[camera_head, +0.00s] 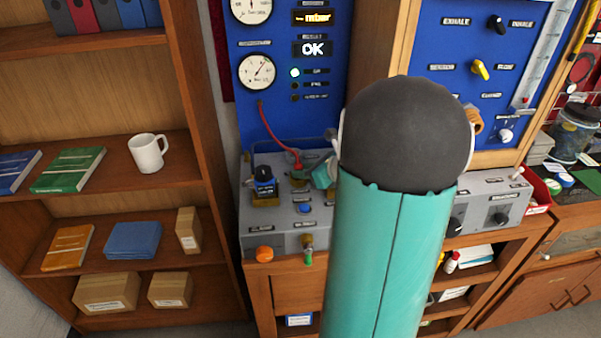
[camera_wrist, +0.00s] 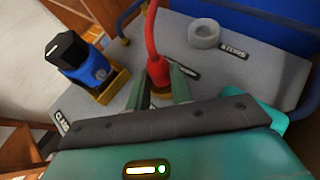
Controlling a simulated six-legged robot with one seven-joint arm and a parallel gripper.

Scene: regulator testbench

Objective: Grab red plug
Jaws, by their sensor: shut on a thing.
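The red plug (camera_head: 297,167) stands on the grey bench panel, with a red hose running up from it to the lower gauge. In the wrist view the red plug (camera_wrist: 158,64) stands upright, its lower end at a brass-coloured fitting. My gripper (camera_wrist: 157,84) has its two greenish fingers on either side of the plug's lower part, shut on it. In the head view my gripper (camera_head: 318,174) reaches the plug from the right, and my arm hides much of the bench.
A blue regulator with a black knob (camera_wrist: 88,64) stands just left of the plug; the head view shows it too (camera_head: 264,181). A grey ring (camera_wrist: 204,34) lies to the right. The blue gauge panel (camera_head: 283,120) rises behind. A shelf with a mug (camera_head: 147,153) stands left.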

